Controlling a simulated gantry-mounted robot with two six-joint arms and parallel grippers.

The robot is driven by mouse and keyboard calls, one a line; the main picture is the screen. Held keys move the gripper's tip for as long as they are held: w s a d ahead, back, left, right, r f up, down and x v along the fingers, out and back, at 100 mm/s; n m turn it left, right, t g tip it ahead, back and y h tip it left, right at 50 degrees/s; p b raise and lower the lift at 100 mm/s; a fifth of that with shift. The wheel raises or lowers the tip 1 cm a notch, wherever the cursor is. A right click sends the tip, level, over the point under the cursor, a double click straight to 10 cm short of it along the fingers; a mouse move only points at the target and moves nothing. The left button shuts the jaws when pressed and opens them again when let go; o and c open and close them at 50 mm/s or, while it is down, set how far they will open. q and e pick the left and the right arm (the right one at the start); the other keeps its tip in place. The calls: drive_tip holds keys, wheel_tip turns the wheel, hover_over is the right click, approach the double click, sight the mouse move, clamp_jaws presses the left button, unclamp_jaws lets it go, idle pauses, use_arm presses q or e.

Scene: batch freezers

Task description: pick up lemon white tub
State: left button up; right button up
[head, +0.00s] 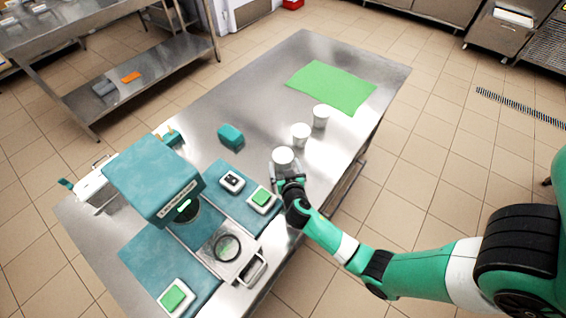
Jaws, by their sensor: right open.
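Three white tubs stand in a slanting row on the steel table: a near tub (283,155), a middle tub (300,134) and a far tub (320,116). No label is readable, so I cannot tell which is lemon. My right gripper (284,171) is open at the near tub, its fingers close to the tub's lower part. Whether they touch it is too small to tell. The gripper hides part of the tub's near side. My left gripper is not in view.
A teal machine (153,180) with a lit front stands on the table at left. Teal mats with green-topped pads (262,198) and a dark-ringed tray (226,247) lie near it. A teal block (231,137) sits left of the tubs. A green mat (331,87) lies beyond them.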

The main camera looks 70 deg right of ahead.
drive_tip(key=x, duration=0.3)
drive_tip(key=shift+w+d+b, duration=0.1)
drive_tip(key=shift+d+b, duration=0.15)
drive_tip(key=shift+b, duration=0.05)
drive_tip(key=c, duration=1.4)
